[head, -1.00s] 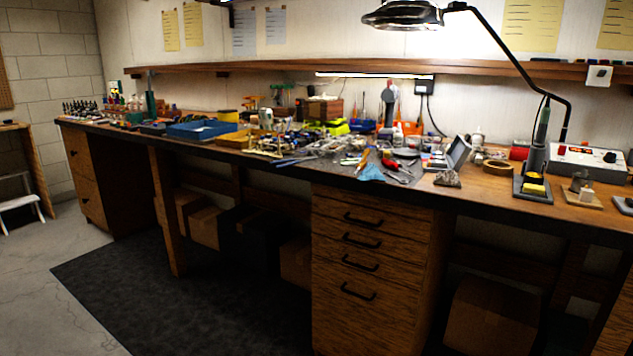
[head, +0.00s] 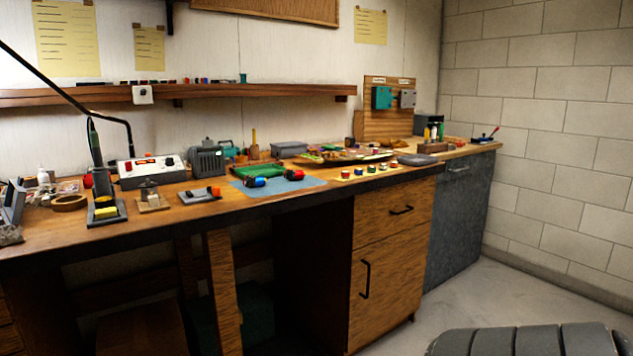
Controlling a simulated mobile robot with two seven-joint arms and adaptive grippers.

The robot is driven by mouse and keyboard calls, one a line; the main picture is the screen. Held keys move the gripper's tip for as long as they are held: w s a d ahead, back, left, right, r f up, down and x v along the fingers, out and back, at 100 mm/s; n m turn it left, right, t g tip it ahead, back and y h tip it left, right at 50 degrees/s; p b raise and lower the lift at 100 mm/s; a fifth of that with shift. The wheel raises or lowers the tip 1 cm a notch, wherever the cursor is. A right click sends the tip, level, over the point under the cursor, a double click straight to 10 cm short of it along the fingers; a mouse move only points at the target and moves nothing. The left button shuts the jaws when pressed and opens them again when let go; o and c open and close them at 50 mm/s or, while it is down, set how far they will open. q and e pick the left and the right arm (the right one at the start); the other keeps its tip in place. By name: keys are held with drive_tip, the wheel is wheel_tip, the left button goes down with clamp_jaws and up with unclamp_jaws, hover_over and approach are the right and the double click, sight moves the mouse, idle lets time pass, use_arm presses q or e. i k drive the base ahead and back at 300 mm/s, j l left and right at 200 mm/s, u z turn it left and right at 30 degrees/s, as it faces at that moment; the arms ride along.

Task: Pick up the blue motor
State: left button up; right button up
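A small blue and black cylinder, which looks like the blue motor (head: 254,182), lies on a light blue mat (head: 313,183) on the workbench. A similar red and black cylinder (head: 293,175) lies on the mat to its right. A green tray (head: 253,170) is just behind them. Neither of my grippers shows in the head view.
A soldering iron stand (head: 106,210), a power unit (head: 150,170) and a grey machine (head: 207,162) stand left of the mat. Small coloured pots (head: 371,168) line the right. A grey ribbed shape (head: 530,341), unclear what, is at bottom right. Floor shows before the cabinets.

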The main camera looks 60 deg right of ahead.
sight(252, 182)
drive_tip(key=z, duration=1.5)
drive_tip(key=i+l, duration=0.1)
drive_tip(key=l, duration=0.35)
drive_tip(key=z, duration=0.05)
